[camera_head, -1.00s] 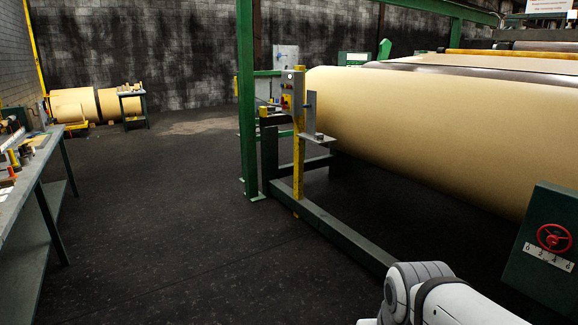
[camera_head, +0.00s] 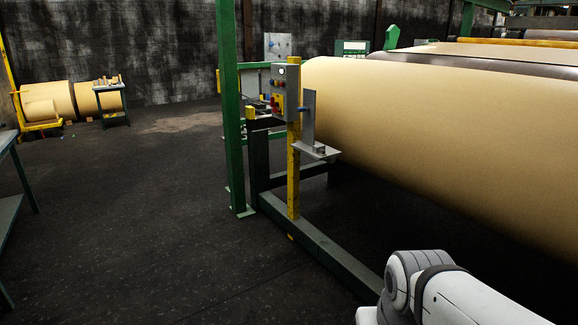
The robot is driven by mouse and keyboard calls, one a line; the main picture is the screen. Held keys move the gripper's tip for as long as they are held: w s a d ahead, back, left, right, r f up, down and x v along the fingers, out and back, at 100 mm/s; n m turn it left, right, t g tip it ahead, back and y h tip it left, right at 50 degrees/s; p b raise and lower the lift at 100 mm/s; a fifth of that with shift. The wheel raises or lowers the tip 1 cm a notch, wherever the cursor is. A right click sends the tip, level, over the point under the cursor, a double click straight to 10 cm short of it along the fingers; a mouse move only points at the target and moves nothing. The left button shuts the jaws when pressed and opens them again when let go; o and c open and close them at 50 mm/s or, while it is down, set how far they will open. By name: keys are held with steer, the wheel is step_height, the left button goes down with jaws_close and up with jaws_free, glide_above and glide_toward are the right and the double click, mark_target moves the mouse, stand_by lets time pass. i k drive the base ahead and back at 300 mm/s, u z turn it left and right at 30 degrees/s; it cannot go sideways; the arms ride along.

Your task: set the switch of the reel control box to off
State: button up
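A small grey control box (camera_head: 286,93), which looks like the reel control box, is mounted on a yellow post (camera_head: 294,180) near the middle of the view. Its face carries small coloured parts, including red and yellow ones. The switch and its setting are too small to make out. A white arm link of mine shows at the lower right, well short of the box. My gripper is not in view.
A large tan paper roll (camera_head: 430,120) fills the right side behind the post. A green upright (camera_head: 230,120) stands just left of the box, and a dark green floor beam (camera_head: 325,250) runs towards me. A small grey shelf (camera_head: 315,151) juts out below the box. Dark floor (camera_head: 140,220) lies open at left.

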mark_target(272, 104)
steer(key=u, duration=0.1)
steer(key=i, duration=1.8)
steer(key=u, duration=0.45)
steer(key=i, duration=1.6)
steer(key=u, duration=0.25)
steer(key=i, duration=1)
steer(key=u, duration=0.25)
